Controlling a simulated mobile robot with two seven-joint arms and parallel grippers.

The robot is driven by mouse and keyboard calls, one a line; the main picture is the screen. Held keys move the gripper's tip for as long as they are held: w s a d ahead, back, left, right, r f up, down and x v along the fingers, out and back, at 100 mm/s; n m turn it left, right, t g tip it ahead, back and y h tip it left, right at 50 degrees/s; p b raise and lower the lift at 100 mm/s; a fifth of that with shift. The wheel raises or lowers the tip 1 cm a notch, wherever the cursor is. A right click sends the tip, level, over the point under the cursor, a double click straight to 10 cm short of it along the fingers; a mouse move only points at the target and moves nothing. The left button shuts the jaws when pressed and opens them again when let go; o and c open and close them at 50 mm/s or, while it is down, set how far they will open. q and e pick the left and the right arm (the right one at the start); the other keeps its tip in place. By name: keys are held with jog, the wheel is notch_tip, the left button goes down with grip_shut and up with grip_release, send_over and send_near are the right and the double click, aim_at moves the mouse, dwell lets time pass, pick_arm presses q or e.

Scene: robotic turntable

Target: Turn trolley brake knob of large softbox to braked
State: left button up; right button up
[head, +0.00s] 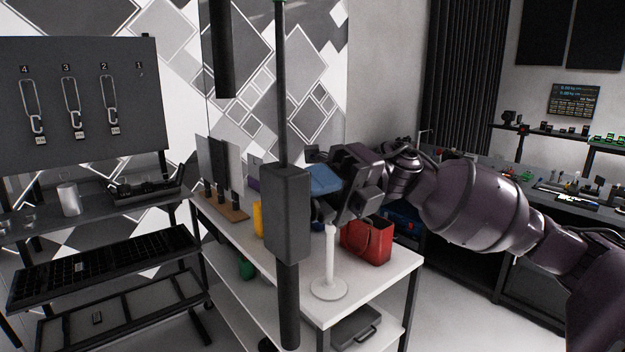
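A dark vertical pole (289,300) with a grey box-shaped block (286,215) on it stands in the middle of the head view, in front of the white table. It may be part of the large softbox's stand; I cannot make out the softbox itself or a brake knob. My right gripper (322,186) reaches in from the right and is just right of the block. A blue patch (324,179) shows at its fingers, and I cannot tell whether it is held or behind. My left gripper is not in view.
The white table (378,285) carries a red bag (367,241), a white round-based stand (328,289) and a yellow item (258,219). A dark workbench (520,270) is at right. Some floor (450,320) is clear.

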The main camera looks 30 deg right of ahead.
jog(key=shift+m+p, duration=0.6)
jog(key=shift+m, duration=0.6)
jog(key=shift+f+m+p, duration=0.25)
jog(key=shift+m+p, duration=0.15)
jog(key=shift+m, duration=0.4)
jog(key=shift+f, duration=0.1)
jog(key=o, duration=0.6)
jog(key=shift+w, duration=0.1)
jog(key=d, duration=0.3)
jog(key=d+b, duration=0.1)
jog(key=d, duration=0.3)
jog(key=d+b, duration=0.1)
jog(key=d, duration=0.2)
jog(key=shift+w+d, duration=0.35)
jog(key=shift+w, duration=0.05)
